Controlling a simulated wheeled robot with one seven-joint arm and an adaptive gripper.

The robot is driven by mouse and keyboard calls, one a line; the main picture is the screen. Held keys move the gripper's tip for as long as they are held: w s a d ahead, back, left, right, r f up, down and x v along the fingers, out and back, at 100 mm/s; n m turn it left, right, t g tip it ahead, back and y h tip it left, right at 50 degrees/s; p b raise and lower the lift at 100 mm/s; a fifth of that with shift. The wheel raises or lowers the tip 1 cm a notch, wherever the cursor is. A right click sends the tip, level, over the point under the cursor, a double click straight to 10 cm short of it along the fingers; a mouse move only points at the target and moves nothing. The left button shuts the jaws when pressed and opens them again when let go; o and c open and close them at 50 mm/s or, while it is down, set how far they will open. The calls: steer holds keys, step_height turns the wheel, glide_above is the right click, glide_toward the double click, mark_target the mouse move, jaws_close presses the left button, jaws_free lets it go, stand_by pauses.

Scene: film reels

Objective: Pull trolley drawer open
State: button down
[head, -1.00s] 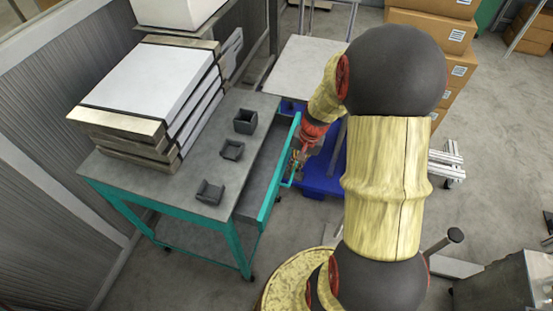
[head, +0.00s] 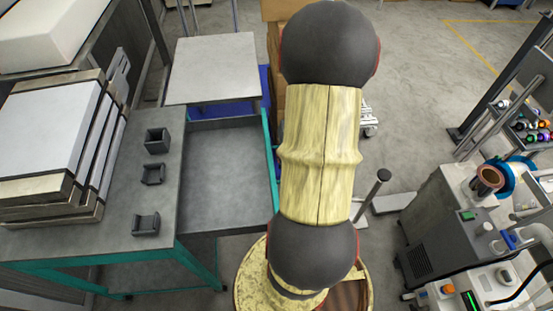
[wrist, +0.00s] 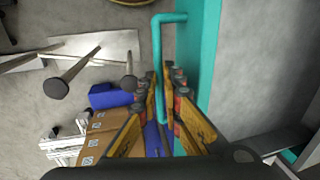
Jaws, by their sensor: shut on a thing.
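The trolley (head: 100,264) has a grey top and teal legs and stands at the left in the head view. Its drawer (head: 228,165) is pulled well out to the right, and its grey floor shows empty. In the wrist view, the teal drawer front (wrist: 206,60) runs down the picture with a teal bar handle (wrist: 157,60) on its left side. My gripper (wrist: 161,75) is shut on the handle, with its fingers on both sides of the bar. In the head view my arm hides the gripper and the handle.
Several stacked white slabs (head: 50,135) and small dark holders (head: 157,140) sit on the trolley top. A grey table (head: 213,68) stands behind. Cardboard boxes (wrist: 100,135) and a metal post (head: 375,195) stand near my arm. Machines (head: 440,220) are at the right.

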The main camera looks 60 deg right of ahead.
stand_by(0.3)
steer(key=c, duration=2)
jaws_free()
steer(key=shift+o, duration=0.4)
step_height(320, 180, up, 12)
steer(key=s+d, duration=0.1)
steer(key=s, duration=0.1)
steer(key=shift+d+f, duration=0.15)
steer(key=shift+d, duration=0.1)
steer(key=w+a+r+n+t, duration=0.1)
steer(key=a+r, duration=0.4)
steer(key=a, duration=0.6)
steer(key=w+a+r+n+t+h, duration=0.1)
steer(key=w+a+r+n, duration=0.2)
steer(key=a, duration=0.9)
steer(key=w+a+r+n+t, duration=0.1)
steer(key=a+r+n, duration=0.5)
steer(key=a, duration=0.6)
step_height(320, 180, up, 2)
steer(key=shift+w+r+t, duration=0.1)
steer(key=shift+w+t, duration=0.3)
steer(key=shift+w, duration=0.5)
